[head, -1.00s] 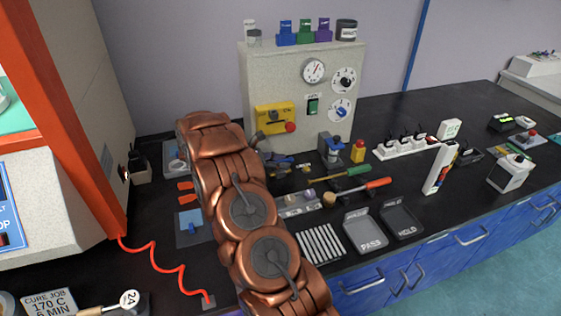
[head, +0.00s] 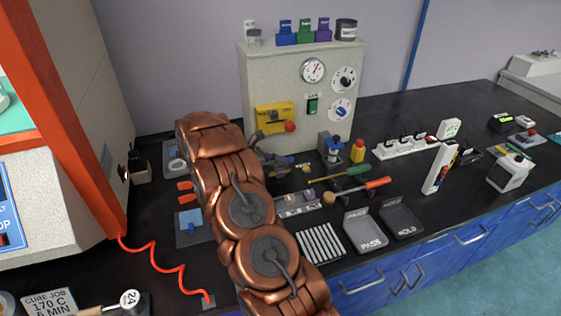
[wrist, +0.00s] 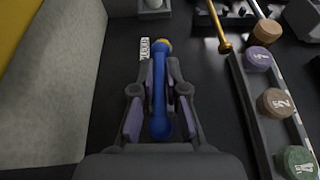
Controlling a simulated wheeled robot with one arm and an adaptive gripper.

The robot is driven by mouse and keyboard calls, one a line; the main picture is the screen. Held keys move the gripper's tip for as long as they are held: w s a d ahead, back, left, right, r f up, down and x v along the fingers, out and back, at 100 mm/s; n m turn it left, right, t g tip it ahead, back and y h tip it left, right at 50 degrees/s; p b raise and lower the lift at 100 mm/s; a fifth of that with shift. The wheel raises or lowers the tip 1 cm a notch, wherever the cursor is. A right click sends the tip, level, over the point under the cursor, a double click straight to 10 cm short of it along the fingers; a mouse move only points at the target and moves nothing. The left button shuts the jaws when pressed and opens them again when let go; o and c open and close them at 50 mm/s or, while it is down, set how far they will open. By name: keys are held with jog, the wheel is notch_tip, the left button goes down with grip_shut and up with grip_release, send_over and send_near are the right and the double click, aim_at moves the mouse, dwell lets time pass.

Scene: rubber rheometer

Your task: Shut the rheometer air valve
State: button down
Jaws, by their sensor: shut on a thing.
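A blue lever (wrist: 160,95) with a rounded near end and a yellow-brass far end shows in the wrist view, beside a small white printed tag (wrist: 145,48). I take it to be the air valve handle. My gripper (wrist: 160,88) has one finger on each side of the lever and is shut on it. In the head view my gripper (head: 276,161) is low in front of the grey rheometer cabinet (head: 270,82), partly behind my copper arm. The lever cannot be made out clearly there.
The cabinet carries a yellow panel (head: 268,117) with a red button. A tray of numbered discs (wrist: 262,110) lies right of my gripper in the wrist view.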

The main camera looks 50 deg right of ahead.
jog(key=shift+m+g, duration=0.4)
jog(key=shift+g, duration=0.1)
jog(key=shift+m+g+y+p, duration=0.7)
jog(key=shift+m+g+y, duration=0.7)
jog(key=shift+m+y, duration=0.25)
jog(key=shift+m+g+y+p, duration=0.3)
jog(key=shift+m+g+y, duration=0.3)
jog(key=shift+m, duration=0.25)
jog(key=c, duration=1.2)
grip_release()
